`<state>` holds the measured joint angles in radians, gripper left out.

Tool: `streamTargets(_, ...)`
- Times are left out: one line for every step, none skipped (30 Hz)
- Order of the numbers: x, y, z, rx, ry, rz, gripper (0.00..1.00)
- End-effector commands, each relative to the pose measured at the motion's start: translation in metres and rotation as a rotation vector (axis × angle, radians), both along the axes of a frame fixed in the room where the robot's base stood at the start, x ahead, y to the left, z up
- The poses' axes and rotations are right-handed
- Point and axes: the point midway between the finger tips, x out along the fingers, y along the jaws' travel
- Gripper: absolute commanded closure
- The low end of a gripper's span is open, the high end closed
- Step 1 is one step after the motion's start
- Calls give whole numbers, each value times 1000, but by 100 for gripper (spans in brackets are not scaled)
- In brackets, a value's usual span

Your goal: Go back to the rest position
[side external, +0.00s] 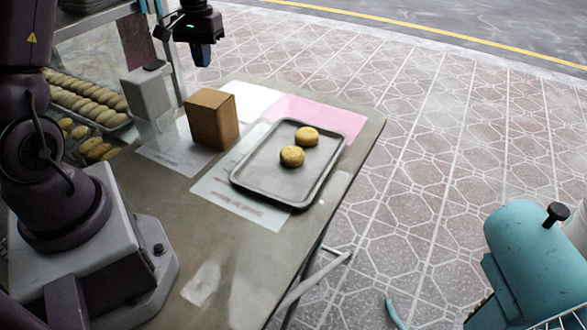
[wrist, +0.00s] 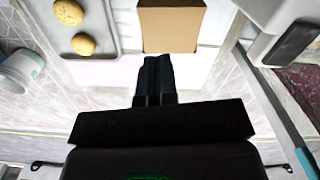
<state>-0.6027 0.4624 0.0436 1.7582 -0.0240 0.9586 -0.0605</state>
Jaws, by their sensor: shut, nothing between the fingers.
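My gripper (side external: 201,52) is at the top of the side external view, raised above the far end of the table, fingers pointing down. In the wrist view its two dark fingers (wrist: 155,75) are together with nothing between them. A grey tray (side external: 250,180) lies on the table with two round golden buns (side external: 292,156) on it, apart from each other. The tray also shows at the upper left of the wrist view (wrist: 115,40). My gripper touches neither the tray nor the buns.
A brown box (side external: 212,120) stands on the table (side external: 190,245) left of the tray. Several buns fill a glass case (side external: 85,100) at left. The table's front is mostly clear.

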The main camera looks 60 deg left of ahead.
Motion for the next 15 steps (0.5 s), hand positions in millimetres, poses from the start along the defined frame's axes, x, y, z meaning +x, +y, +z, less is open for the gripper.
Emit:
streamTargets(-4,-19,14,8,-16,-41,100)
streamTargets(-7,-30,22,14,-26,-64,100)
streamTargets(-12,-44,31,22,-39,-96,100)
streamTargets(-16,-55,38,28,-51,-121,100)
streamTargets(-20,-67,46,35,-63,-147,100)
streamTargets(-26,-82,55,44,-82,-184,100)
streamTargets(-30,-93,61,51,-97,-212,100)
streamTargets(-36,-105,68,59,-111,-239,100)
streamTargets(-43,-119,75,70,-133,-277,100)
streamTargets(-49,-130,81,78,-150,-305,100)
streamTargets(-55,-140,86,85,-168,-334,100)
streamTargets(-64,-153,91,96,-192,-371,100)
streamTargets(-70,-163,95,104,-212,-400,100)
streamTargets(-77,-172,99,112,-232,-427,100)
streamTargets(-86,-183,102,123,-259,-464,100)
